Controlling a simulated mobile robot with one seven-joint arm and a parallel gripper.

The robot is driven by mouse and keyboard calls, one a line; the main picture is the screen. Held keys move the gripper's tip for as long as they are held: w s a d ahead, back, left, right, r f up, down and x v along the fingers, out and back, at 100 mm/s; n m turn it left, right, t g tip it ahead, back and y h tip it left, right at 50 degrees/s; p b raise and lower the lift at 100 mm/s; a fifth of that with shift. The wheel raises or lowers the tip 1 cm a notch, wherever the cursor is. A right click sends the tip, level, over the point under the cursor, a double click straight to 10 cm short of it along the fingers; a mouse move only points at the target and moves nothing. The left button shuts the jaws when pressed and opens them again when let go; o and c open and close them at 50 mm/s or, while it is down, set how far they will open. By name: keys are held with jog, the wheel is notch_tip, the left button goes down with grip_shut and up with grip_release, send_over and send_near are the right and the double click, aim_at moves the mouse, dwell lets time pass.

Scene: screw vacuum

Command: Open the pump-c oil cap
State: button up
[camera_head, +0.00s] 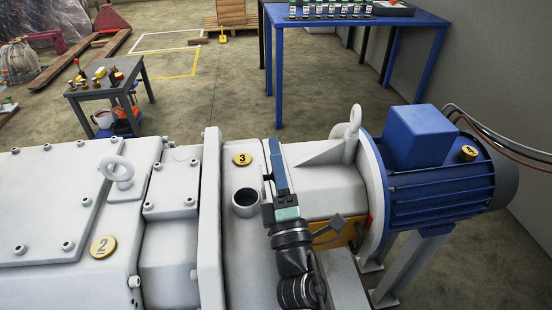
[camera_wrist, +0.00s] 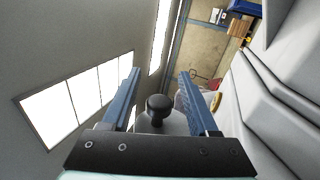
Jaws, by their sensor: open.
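On the pump, a short white neck with a dark round top (camera_head: 245,197) stands left of my gripper (camera_head: 274,152); I cannot tell whether the dark part is a cap or an opening. My gripper's blue fingers point away over the pump housing. In the wrist view my gripper (camera_wrist: 160,75) is open, with nothing clamped. A black round knob (camera_wrist: 159,105) on a pale body shows between the fingers there, apart from both. Whether it is the oil cap is unclear, and no pump-c label is readable.
Numbered yellow discs mark the housing, such as disc 3 (camera_head: 242,160). A lifting eye (camera_head: 355,118) and blue motor (camera_head: 420,138) are to the right. A grey table (camera_head: 118,82) with small parts and a blue table (camera_head: 350,20) with bottles stand behind. Floor between them is largely clear.

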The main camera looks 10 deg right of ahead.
jog(key=shift+r, duration=0.1)
notch_tip(320, 180, up, 10)
jog(key=p, duration=0.7)
